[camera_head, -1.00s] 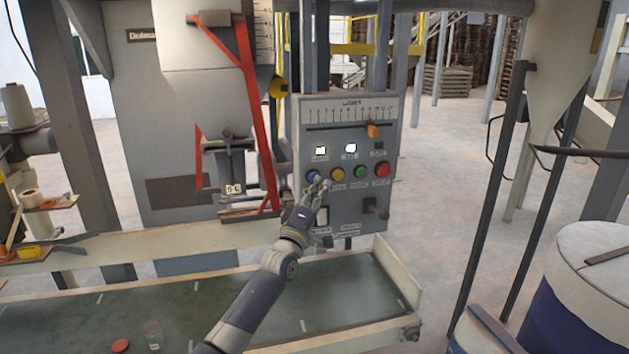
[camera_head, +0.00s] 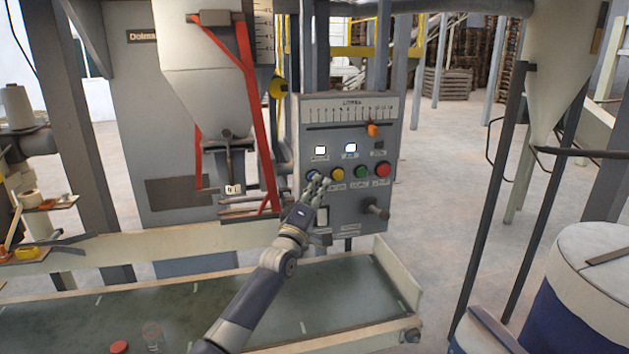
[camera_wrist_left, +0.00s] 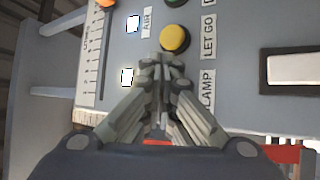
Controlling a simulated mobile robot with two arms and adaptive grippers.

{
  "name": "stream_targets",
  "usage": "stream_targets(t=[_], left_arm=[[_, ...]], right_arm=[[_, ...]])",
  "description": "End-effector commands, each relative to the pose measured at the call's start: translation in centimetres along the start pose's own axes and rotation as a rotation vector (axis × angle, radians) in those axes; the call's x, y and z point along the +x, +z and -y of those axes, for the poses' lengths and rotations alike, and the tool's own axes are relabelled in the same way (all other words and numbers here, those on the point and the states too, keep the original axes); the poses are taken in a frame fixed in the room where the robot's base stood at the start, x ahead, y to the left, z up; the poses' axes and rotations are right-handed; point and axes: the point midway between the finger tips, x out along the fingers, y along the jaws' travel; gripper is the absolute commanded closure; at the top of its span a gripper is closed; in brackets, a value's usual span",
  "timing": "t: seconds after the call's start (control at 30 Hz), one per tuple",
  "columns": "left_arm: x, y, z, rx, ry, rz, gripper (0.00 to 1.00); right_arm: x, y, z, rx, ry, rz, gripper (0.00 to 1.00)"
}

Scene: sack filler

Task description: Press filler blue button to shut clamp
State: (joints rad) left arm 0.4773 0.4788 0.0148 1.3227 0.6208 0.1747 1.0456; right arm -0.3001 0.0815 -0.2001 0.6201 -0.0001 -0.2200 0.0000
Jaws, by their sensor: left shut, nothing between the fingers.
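The filler's control panel (camera_head: 346,140) stands in the middle of the head view. Its blue button (camera_head: 312,175) is at the left end of a button row, partly covered by my left gripper (camera_head: 317,182). The gripper is shut and empty, fingertips at the blue button; I cannot tell if they touch it. In the left wrist view the shut fingertips (camera_wrist_left: 162,62) lie over the panel beside the yellow button (camera_wrist_left: 174,39) and the "CLAMP" label (camera_wrist_left: 207,92); the blue button is hidden behind the fingers. My right gripper is not in view.
Yellow (camera_head: 337,174), green (camera_head: 361,172) and red (camera_head: 382,170) buttons continue the row to the right. Two white lamps (camera_head: 350,150) are lit above. A dark knob (camera_head: 376,210) sticks out below. A conveyor (camera_head: 345,292) runs under my arm. The filler spout (camera_head: 232,165) is left.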

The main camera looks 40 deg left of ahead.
Motion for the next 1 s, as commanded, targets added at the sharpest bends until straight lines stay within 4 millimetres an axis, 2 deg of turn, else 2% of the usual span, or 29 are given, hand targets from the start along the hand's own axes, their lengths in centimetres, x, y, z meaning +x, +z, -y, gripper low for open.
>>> stream_targets(t=[0.37, 0.73, 1.0], left_arm=[[0.1, -0.1, 0.0, 0.000, 0.000, -0.001, 1.00], [-1.0, 0.7, -0.9, -0.001, -0.002, 0.000, 1.00], [-1.2, 0.8, -0.9, 0.000, 0.000, 0.000, 1.00]], right_arm=[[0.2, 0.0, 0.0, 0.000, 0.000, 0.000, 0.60], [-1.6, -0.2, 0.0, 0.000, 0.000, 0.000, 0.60], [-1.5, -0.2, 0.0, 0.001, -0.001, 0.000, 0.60]])
